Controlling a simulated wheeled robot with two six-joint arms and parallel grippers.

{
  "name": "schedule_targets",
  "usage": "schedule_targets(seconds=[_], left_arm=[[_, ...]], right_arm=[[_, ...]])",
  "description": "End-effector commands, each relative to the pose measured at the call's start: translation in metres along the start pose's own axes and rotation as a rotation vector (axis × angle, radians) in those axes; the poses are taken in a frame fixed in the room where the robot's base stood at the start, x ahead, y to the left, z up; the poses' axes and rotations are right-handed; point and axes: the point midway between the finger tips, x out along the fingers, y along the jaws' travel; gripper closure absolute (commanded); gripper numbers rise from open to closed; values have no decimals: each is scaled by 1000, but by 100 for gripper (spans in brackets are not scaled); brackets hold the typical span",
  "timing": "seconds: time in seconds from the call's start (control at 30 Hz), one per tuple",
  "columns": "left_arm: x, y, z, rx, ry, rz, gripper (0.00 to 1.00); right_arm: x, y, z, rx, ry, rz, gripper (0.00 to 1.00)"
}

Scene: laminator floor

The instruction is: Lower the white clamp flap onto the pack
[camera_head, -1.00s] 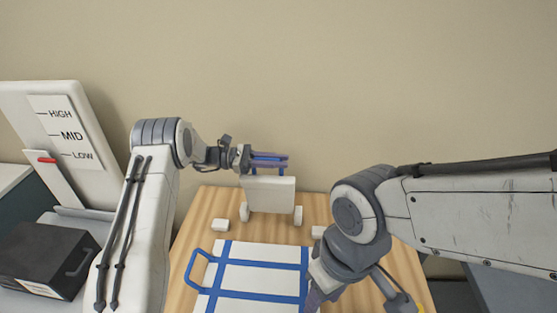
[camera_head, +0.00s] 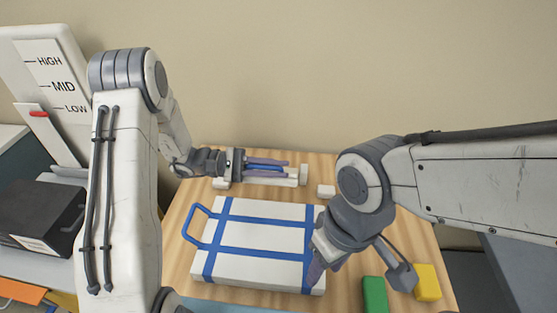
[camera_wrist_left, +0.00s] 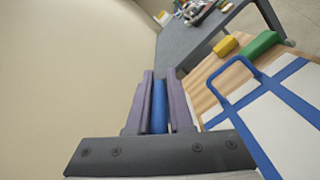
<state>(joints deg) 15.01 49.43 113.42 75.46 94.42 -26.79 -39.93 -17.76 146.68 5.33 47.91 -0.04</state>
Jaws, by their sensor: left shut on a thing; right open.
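The white clamp flap (camera_head: 272,181) is at the back of the wooden table and shows as a narrow strip in the head view. My left gripper (camera_head: 283,168) is shut on its blue bar, which also shows between the purple fingers in the left wrist view (camera_wrist_left: 159,106). The pack (camera_head: 262,235) is a white slab with blue straps and a blue handle at its left, lying in front of the flap. The flap does not cover the pack's visible top. My right gripper (camera_head: 315,272) is at the pack's right edge, partly hidden by its own wrist.
A green block (camera_head: 374,294) and a yellow block (camera_head: 427,282) lie right of the pack. A small white block (camera_head: 326,191) is at the back. A dark box (camera_head: 38,215) and a HIGH/MID/LOW panel (camera_head: 62,85) stand at the left.

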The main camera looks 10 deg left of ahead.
Motion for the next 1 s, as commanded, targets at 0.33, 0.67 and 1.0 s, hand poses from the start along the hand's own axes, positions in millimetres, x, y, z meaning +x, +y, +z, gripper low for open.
schedule_targets(seconds=[0.33,0.67,1.0], left_arm=[[-1,-10,0,37,2,-1,100],[0,-10,-1,36,3,-2,53],[-3,-10,-1,36,2,-1,53]], right_arm=[[7,0,0,0,0,0,53],[7,0,0,0,0,0,53],[9,1,0,0,0,0,53]])
